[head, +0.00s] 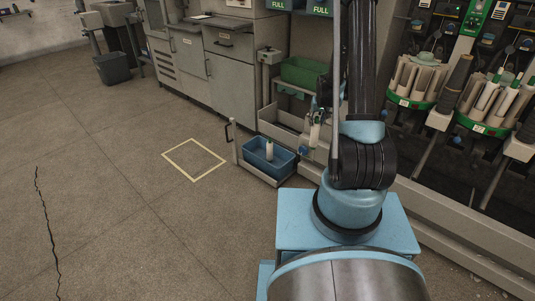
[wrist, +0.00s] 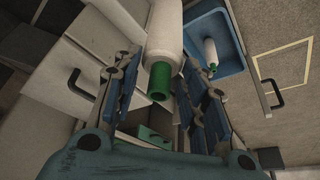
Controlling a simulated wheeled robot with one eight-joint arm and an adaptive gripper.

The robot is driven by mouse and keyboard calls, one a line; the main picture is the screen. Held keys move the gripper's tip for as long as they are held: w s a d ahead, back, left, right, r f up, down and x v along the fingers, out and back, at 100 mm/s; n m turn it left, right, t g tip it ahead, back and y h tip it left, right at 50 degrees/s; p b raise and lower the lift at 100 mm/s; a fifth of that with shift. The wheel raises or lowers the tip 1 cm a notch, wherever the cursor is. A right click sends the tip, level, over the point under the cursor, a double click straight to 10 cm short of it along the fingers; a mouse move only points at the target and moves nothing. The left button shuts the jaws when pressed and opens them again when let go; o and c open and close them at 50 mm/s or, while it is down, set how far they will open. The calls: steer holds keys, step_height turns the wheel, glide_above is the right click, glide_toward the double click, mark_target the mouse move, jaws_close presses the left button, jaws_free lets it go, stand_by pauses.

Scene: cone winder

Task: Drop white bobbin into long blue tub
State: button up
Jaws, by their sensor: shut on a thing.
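My gripper (wrist: 160,84) is shut on a white bobbin (wrist: 166,32) with a green core end, which lies between the two fingers in the wrist view. In the head view my gripper (head: 317,122) is small and partly hidden by my arm, and the held white bobbin (head: 315,134) shows only in part. The long blue tub (head: 285,169) stands low on a cart, to the left of and below my gripper.
A cart handle (head: 228,131) rises beside the tub. A green crate (head: 303,73) sits on a shelf behind. Grey cabinets (head: 230,85) line the back, and the winding machine (head: 430,100) stands right. A yellow square (head: 195,179) marks clear floor at left.

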steer(key=w+a+f+n+y, duration=0.1)
steer(key=w+a+f+n, duration=0.2)
steer(key=w+a+f, duration=0.8)
steer(key=w+a+f+n+y, duration=0.1)
steer(key=w+a+f+n, duration=0.1)
steer(key=w+a+f, duration=0.65)
steer(key=shift+s+a+f, duration=0.4)
steer(key=shift+a+f, duration=0.3)
steer(key=shift+f, duration=0.85)
steer(key=shift+s+a+f, duration=0.45)
steer(key=shift+a+f, duration=0.2)
steer(key=shift+f, duration=0.95)
steer(key=shift+s+a+f, duration=0.4)
steer(key=shift+a+f, duration=0.3)
steer(key=shift+f, duration=1.45)
steer(key=o, duration=0.9)
steer(key=shift+o, duration=0.2)
steer(key=shift+r, duration=0.1)
